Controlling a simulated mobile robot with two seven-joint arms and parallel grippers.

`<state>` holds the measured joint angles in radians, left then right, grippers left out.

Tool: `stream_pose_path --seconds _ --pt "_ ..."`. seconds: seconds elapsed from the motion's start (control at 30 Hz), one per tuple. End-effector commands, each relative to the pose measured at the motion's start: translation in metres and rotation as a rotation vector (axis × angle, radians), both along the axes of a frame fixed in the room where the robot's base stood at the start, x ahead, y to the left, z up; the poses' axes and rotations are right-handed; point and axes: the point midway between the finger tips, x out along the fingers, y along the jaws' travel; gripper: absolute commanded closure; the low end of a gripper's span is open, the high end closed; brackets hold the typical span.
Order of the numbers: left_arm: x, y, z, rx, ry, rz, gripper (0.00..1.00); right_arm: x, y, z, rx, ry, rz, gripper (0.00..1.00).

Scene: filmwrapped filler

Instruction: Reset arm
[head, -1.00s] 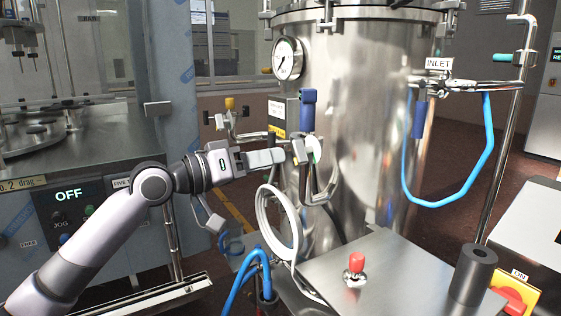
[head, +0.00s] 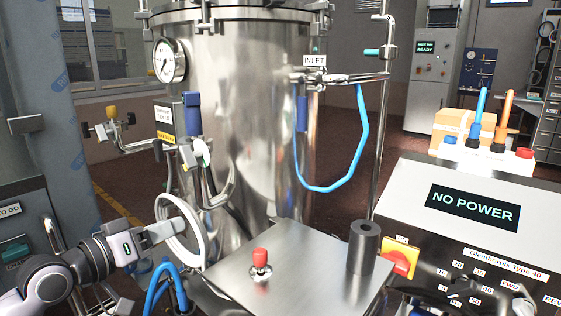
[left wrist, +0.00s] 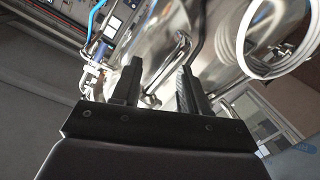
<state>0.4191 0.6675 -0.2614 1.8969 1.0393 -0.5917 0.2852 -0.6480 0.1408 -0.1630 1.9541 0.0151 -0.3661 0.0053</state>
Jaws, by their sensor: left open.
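My left arm enters the head view at the lower left. Its gripper (head: 174,232) is open, beside the white ring-shaped hose loop (head: 165,204) in front of the steel tank (head: 245,110); contact cannot be told in the head view. In the left wrist view the two dark fingers (left wrist: 158,82) stand apart with nothing between them. The white loop (left wrist: 243,45) is to their right there, clear of the fingers. My right gripper is not clearly seen in either view.
A steel table (head: 300,270) with a red-topped switch (head: 260,262) and a dark cylinder (head: 363,248) is in front of the tank. A console (head: 440,170) reading NO POWER stands at the right. A blue hose (head: 362,130) hangs at the inlet. Blue tubes (head: 165,275) rise near my gripper.

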Motion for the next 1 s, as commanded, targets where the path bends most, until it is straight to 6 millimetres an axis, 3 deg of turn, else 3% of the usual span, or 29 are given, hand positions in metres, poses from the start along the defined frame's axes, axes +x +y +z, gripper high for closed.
stream_pose_path --seconds 0.1,0.27,0.47,0.6,0.8,1.0 --pt "-0.014 -0.007 -0.058 0.051 0.04 0.039 0.56 0.0 0.0 0.008 -0.001 -0.001 0.001 0.57" --pt "-0.044 -0.014 -0.128 0.141 0.086 0.092 0.56 0.0 0.0 0.016 -0.002 -0.003 0.0 0.57" --pt "-0.101 -0.019 -0.207 0.273 0.156 0.148 0.56 0.001 -0.001 0.025 -0.003 -0.006 0.001 0.57" --pt "-0.152 -0.022 -0.252 0.38 0.21 0.174 0.56 0.001 -0.001 0.032 -0.003 -0.008 0.0 0.57" --pt "-0.222 -0.024 -0.295 0.525 0.282 0.186 0.56 0.001 -0.002 0.039 -0.005 -0.009 0.0 0.57" --pt "-0.259 -0.024 -0.311 0.605 0.316 0.184 0.56 0.001 -0.002 0.041 -0.006 -0.009 0.0 0.57"
